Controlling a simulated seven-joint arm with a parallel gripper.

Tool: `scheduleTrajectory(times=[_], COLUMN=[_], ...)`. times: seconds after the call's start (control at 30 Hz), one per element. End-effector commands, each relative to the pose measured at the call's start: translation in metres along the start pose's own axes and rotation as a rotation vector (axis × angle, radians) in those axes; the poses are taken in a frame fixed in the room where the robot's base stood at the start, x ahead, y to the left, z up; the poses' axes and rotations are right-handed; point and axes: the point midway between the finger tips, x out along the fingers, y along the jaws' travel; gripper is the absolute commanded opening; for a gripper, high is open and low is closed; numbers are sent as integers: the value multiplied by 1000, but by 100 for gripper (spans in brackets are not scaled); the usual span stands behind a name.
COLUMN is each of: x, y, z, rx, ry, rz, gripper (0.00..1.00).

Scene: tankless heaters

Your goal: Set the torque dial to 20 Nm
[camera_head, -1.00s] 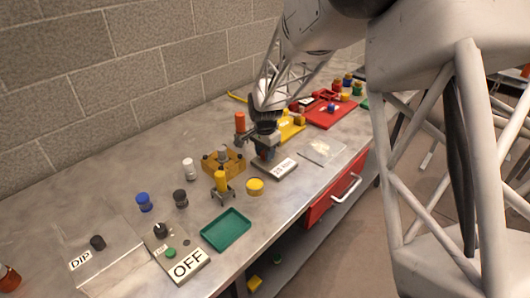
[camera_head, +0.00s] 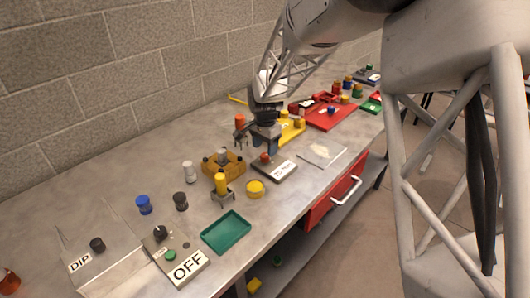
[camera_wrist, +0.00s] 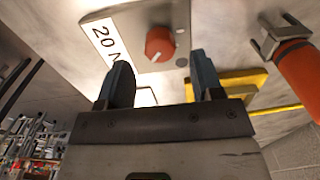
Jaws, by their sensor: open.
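The torque dial (camera_head: 265,157) is a red-orange knob on a pale grey plate (camera_head: 260,167) in the middle of the bench. The wrist view shows the dial (camera_wrist: 160,43) near the top centre, with a small pointer mark on its side. A white label (camera_wrist: 105,43) beside it reads "20 N", its end hidden by a finger. My gripper (camera_head: 263,150) is open, above the dial and apart from it. In the wrist view the two dark fingers of my gripper (camera_wrist: 162,80) stand wide with nothing between them.
An orange-handled tool (camera_wrist: 298,70) stands close to my gripper. A yellow tray (camera_head: 293,130) and red tray (camera_head: 328,117) lie behind.

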Motion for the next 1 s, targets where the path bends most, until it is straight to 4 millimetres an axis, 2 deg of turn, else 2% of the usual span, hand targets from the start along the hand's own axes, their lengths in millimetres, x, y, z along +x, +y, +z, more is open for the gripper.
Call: scheduleTrajectory(times=[0.1,0.33,0.83,1.0], x=[-16,-37,-42,-51], y=[0,0,1,11], z=[0,0,0,2], rx=[0,0,-1,-19], ry=[1,0,0,4], rz=[-1,0,0,-6], gripper=[60,60,60,60])
